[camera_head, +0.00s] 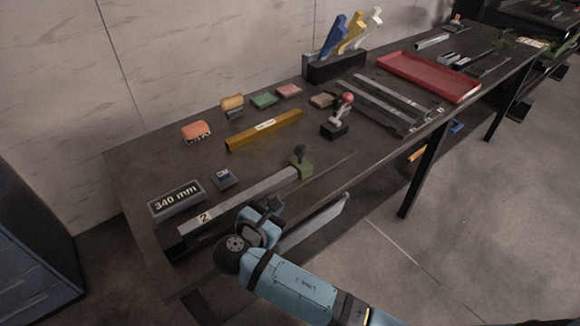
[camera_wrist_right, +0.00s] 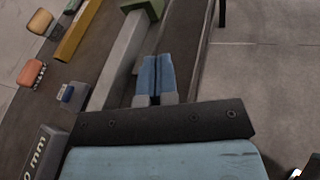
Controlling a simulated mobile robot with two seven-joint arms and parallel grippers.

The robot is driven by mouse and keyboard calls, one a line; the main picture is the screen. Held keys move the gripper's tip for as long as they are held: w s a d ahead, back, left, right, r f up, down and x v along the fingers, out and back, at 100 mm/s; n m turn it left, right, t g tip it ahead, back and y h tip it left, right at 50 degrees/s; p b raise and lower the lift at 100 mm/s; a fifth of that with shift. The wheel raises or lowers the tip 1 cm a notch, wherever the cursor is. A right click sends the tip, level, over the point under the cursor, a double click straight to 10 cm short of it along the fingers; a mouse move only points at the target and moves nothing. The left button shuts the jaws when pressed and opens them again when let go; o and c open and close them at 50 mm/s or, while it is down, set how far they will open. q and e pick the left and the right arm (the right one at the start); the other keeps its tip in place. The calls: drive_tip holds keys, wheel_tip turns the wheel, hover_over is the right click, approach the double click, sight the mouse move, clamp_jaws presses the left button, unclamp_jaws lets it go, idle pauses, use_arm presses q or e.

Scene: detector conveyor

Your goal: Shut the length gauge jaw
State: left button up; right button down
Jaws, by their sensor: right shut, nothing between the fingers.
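The length gauge is a long grey beam (camera_head: 240,199) marked "2" lying along the near edge of the dark workbench. Its green sliding jaw (camera_head: 302,168) with a dark knob (camera_head: 299,151) sits near the beam's right end. The jaw's green edge also shows at the top of the right wrist view (camera_wrist_right: 153,8). A display reading "340 mm" (camera_head: 176,201) stands behind the beam's left end. My right gripper (camera_wrist_right: 157,75) is shut and empty, beside the beam on its near side, apart from the jaw. My left gripper is not in view.
A yellow bar (camera_head: 264,131) lies behind the beam, with a small blue-labelled block (camera_head: 224,178) near the display. A red-knobbed device (camera_head: 337,121), several coloured blocks and a red tray (camera_head: 428,75) are farther back and right. Bench surface between beam and yellow bar is mostly clear.

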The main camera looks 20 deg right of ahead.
sight(297, 154)
drive_tip(key=w+a+r+n+h, duration=0.1)
drive_tip(key=w+a+r+n+t+h, duration=0.1)
drive_tip(key=r, duration=0.1)
drive_tip(key=shift+a, duration=0.1)
drive_tip(key=shift+w+r+n, duration=0.15)
drive_tip(key=shift+w+n, duration=0.05)
drive_tip(key=shift+n, duration=0.1)
drive_tip(key=x, duration=1.2)
drive_tip(key=shift+w+r, duration=0.2)
drive_tip(key=shift+w, duration=0.1)
drive_tip(key=shift+w+d, duration=0.35)
drive_tip(key=shift+d, duration=0.2)
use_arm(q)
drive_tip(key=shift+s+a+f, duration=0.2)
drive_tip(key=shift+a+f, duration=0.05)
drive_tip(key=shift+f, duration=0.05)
